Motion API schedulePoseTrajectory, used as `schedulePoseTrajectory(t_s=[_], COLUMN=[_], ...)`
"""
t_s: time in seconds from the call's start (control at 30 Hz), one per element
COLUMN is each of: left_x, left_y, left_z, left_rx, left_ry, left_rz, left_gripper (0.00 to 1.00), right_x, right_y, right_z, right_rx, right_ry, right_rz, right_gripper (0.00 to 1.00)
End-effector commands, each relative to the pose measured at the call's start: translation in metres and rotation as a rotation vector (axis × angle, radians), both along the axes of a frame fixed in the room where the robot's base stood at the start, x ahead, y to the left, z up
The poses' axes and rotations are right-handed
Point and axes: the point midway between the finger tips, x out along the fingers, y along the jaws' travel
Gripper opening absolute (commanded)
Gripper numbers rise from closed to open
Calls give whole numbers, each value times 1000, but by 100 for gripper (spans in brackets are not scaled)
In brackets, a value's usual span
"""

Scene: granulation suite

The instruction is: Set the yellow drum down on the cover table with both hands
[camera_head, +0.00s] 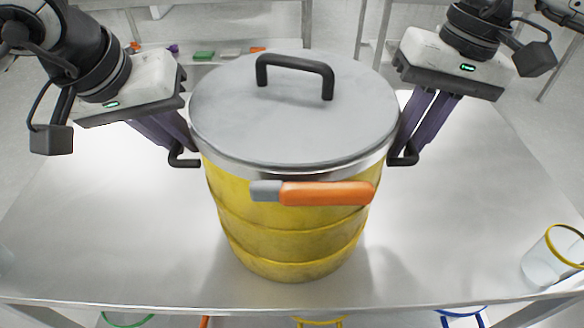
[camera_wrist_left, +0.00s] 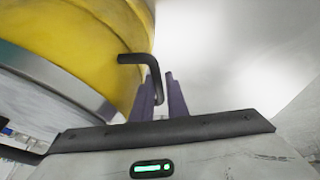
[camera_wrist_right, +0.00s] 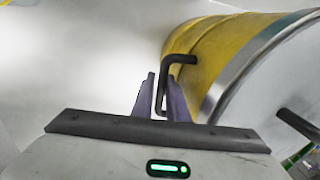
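The yellow drum (camera_head: 290,235) stands upright over the cover table (camera_head: 110,240), near its front edge. It has a grey lid (camera_head: 290,115) with a black top handle. I cannot tell whether its base touches the table. My left gripper (camera_head: 180,150) is at the drum's left side handle (camera_head: 184,160), with its purple fingers on either side of the bar in the left wrist view (camera_wrist_left: 160,90). My right gripper (camera_head: 407,150) is at the right side handle (camera_head: 404,158), also around the bar in the right wrist view (camera_wrist_right: 160,90). Both appear closed on these handles.
An orange and grey clamp lever (camera_head: 325,193) crosses the drum's front. Small green and orange items (camera_head: 203,55) lie behind the drum.

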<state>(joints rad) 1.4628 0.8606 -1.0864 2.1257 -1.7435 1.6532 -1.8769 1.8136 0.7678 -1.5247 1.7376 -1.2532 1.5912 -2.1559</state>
Motion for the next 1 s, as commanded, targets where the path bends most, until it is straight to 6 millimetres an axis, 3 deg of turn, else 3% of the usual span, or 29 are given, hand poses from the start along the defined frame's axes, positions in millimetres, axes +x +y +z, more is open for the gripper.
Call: schedulePoseTrajectory(t_s=[0.1, 0.47, 1.0], left_x=[0, -2, -40], left_y=[1, 0, 17], left_z=[1, 7, 97], left_rx=[2, -3, -3], left_ry=[2, -1, -2], left_rz=[3, -1, 1], left_gripper=[29, 29, 29], right_x=[0, 0, 0], right_y=[-1, 1, 2], right_z=[0, 1, 1], right_rx=[-1, 3, 4], right_ry=[2, 1, 1], right_rz=[-3, 1, 2], right_gripper=[29, 29, 29])
